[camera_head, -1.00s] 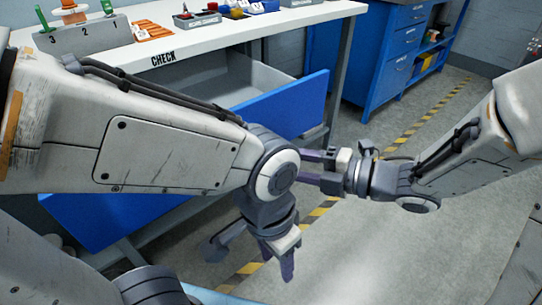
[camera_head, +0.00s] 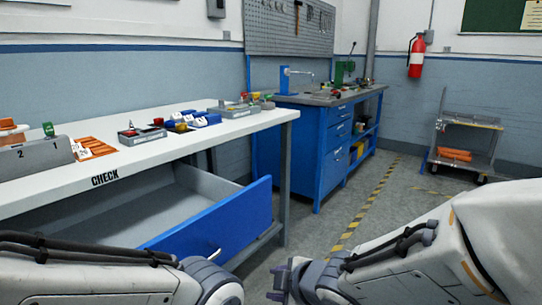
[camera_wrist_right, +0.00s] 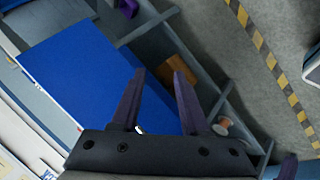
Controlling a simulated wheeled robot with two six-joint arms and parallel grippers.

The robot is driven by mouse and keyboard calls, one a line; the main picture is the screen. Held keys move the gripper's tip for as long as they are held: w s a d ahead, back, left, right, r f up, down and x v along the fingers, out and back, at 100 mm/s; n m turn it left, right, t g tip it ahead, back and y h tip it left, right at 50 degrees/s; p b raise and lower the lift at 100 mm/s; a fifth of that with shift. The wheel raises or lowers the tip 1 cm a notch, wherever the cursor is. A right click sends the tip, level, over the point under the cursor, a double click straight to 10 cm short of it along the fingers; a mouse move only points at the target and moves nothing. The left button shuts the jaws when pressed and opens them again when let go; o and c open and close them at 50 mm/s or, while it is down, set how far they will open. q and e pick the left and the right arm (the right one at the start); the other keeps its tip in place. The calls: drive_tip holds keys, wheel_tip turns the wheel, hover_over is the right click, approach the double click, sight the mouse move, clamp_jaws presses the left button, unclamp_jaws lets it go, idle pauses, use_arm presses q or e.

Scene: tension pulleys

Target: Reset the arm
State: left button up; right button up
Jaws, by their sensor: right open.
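My right arm comes in from the right in the head view, with its gripper (camera_head: 277,283) low at the centre, partly cut off by the bottom edge. In the right wrist view the right gripper (camera_wrist_right: 158,85) has its two purple fingers apart with nothing between them. My left arm (camera_head: 90,270) lies along the bottom left of the head view, and its gripper is out of the picture. The blue-fronted drawer (camera_head: 222,228) under the check table stands open beside the arms.
The white check table (camera_head: 150,150) holds a numbered rack (camera_head: 40,158) and small trays. A blue workbench (camera_head: 335,145) stands behind. A cart (camera_head: 465,140) and a fire extinguisher (camera_head: 416,57) are at the right. The floor (camera_head: 400,195) between is clear.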

drive_tip(key=s+d+f+m+g+h, duration=0.15)
drive_tip(key=s+m+g, duration=0.3)
drive_tip(key=s, duration=0.45)
drive_tip(key=s+d+f+m+g+h, duration=0.1)
drive_tip(key=s+d+m+g+h, duration=0.15)
drive_tip(key=s+m, duration=0.55)
wheel_tip(320, 180, up, 32)
drive_tip(key=s+n+p, duration=0.2)
drive_tip(key=p, duration=2.9)
drive_tip(key=shift+s+f+g, duration=0.25)
drive_tip(key=shift+g, duration=0.15)
